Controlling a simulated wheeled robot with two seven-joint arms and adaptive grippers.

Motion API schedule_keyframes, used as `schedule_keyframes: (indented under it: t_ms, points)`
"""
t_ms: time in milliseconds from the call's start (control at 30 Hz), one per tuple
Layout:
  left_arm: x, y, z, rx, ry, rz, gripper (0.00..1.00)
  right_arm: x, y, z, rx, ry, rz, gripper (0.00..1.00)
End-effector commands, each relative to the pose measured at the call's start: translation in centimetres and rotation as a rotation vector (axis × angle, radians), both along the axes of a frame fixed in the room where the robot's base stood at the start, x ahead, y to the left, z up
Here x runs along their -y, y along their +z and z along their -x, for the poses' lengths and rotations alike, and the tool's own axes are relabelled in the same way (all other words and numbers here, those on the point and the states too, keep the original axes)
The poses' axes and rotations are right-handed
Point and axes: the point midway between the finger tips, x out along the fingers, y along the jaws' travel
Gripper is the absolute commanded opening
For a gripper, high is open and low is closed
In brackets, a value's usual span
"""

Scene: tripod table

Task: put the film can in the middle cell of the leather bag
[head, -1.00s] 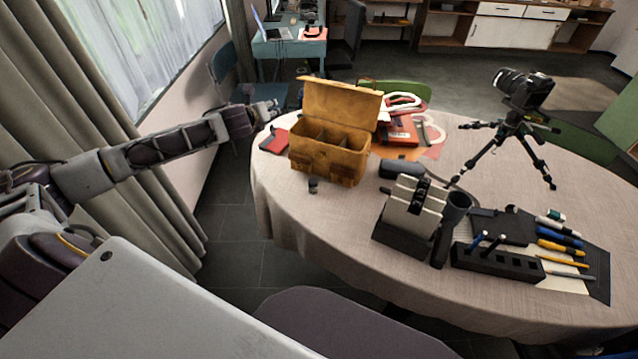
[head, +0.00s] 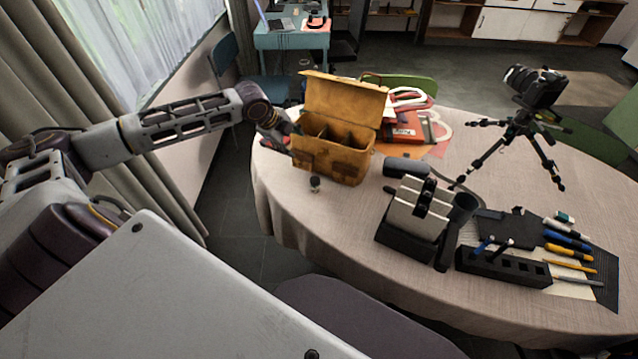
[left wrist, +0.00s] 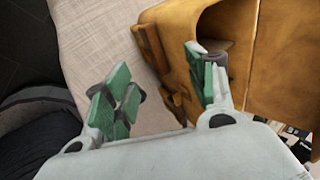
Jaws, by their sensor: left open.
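One finger overlaps the bag (left wrist: 180,30); the can is not clearly visible there.
A camera on a tripod (head: 520,135) stands at the right. A black pen holder (head: 503,267) is nearer. The cloth left of the can is clear.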

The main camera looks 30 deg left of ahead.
Motion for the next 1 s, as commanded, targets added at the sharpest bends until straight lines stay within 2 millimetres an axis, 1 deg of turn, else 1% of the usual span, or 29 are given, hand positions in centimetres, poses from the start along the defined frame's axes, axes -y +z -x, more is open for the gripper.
schedule_keyframes:
  t_ms: [33,167,267,300,400,533,700,1000]
  points:
    - [0.6,-0.2,0.5,-0.03,0.033,0.049,0.56,0.1,-0.2,0.3,0.008,0.001,-0.002,0.28]
    - [2.3,-0.7,2.0,-0.122,0.137,0.187,0.56,0.2,-0.5,0.5,0.045,0.004,-0.009,0.28]
    - [3.7,-0.9,3.3,-0.203,0.233,0.293,0.56,0.0,-0.6,-0.4,0.095,0.009,-0.02,0.28]
    - [4.1,-1.0,3.7,-0.235,0.273,0.33,0.56,-0.1,-0.6,-0.9,0.118,0.011,-0.025,0.28]
    - [4.8,-1.0,4.6,-0.298,0.372,0.398,0.56,-0.4,-0.6,-2.0,0.167,0.015,-0.036,0.28]
    - [4.8,-1.2,5.0,-0.337,0.483,0.434,0.56,-0.6,-0.5,-3.0,0.211,0.017,-0.046,0.28]
    - [4.7,-1.2,5.1,-0.354,0.574,0.465,0.56,-0.7,-0.5,-3.3,0.224,0.018,-0.049,0.28]
    - [4.7,-1.2,5.1,-0.357,0.599,0.473,0.56,-0.7,-0.5,-3.3,0.223,0.018,-0.049,0.28]
